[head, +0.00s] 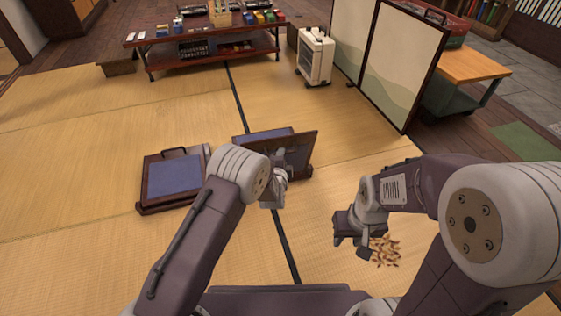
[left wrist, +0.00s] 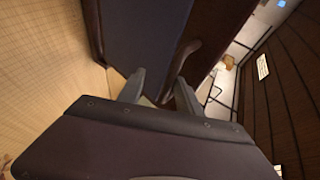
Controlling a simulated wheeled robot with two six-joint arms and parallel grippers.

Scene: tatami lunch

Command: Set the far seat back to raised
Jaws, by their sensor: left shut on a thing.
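A low floor seat with a blue cushion (head: 262,134) and dark wooden frame sits mid-mat. Its dark back (head: 301,150) stands tilted up at the right of the cushion. My left gripper (head: 277,190) is at this back, partly hidden by my own arm. In the left wrist view, its fingers (left wrist: 158,92) close around a curved brown handle (left wrist: 184,57), beside a blue panel (left wrist: 146,35). A second seat (head: 174,176) lies flat to the left, with blue padding and a dark handle. My right gripper (head: 351,248) is open and empty above the mat.
A pile of brown scraps (head: 386,251) lies on the tatami (head: 90,130) beside my right gripper. A low table (head: 205,47) with goods, a white heater (head: 315,56) and a folding screen (head: 402,62) stand behind. The mat at the left is clear.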

